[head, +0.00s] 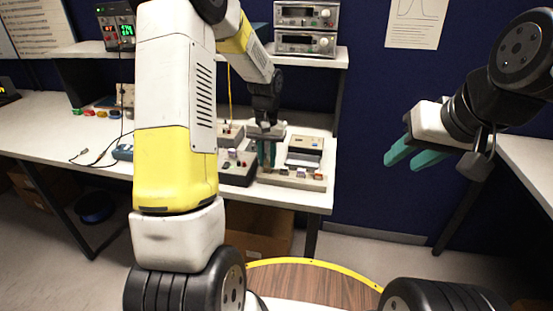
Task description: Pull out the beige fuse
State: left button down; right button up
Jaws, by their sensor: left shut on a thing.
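My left gripper (266,162) points down with its teal fingers at the front left part of a light fuse board (308,183) on the bench. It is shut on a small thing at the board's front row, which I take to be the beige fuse. The fingers hide most of it, and its colour is too small to make out. Several small blocks (300,173) stand in the row to the right of the fingers. My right gripper (401,161) is open and empty, held in the air at the right, well away from the board.
A dark box (238,167) with small parts stands close to the left of the board. A device with a dark screen (305,147) sits behind the row. Stacked instruments (306,42) are on the shelf above. The bench's front edge (300,203) is close to the board.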

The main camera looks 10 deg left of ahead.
pick_arm(q)
jog(key=shift+r, duration=2.2)
